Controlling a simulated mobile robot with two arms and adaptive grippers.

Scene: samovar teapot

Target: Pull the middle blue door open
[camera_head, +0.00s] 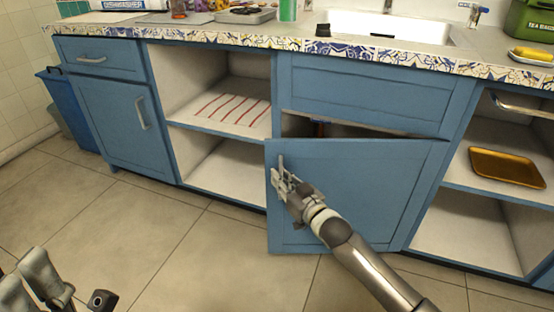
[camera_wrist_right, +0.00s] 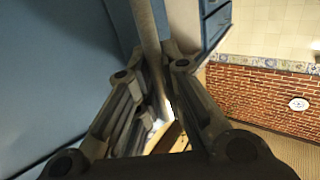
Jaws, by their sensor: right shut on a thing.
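The middle blue door (camera_head: 355,190) stands partly open under the sink. Its left edge is swung out toward me, and a dark gap shows above it. Its grey vertical handle (camera_head: 281,162) is near the left edge. My right gripper (camera_head: 281,182) is shut on this handle. In the right wrist view, the handle bar (camera_wrist_right: 150,40) runs between the fingers of my right gripper (camera_wrist_right: 153,75), beside the blue door face (camera_wrist_right: 60,60). My left gripper (camera_head: 45,282) is low at the bottom left, partly cut off and away from the cabinets; its jaw state is unclear.
Open shelves (camera_head: 225,155) stand left of the door, and more shelves with a golden tray (camera_head: 505,167) stand right. A closed blue door (camera_head: 115,120) and a blue bin (camera_head: 70,108) are farther left. The tiled floor (camera_head: 150,240) in front is clear.

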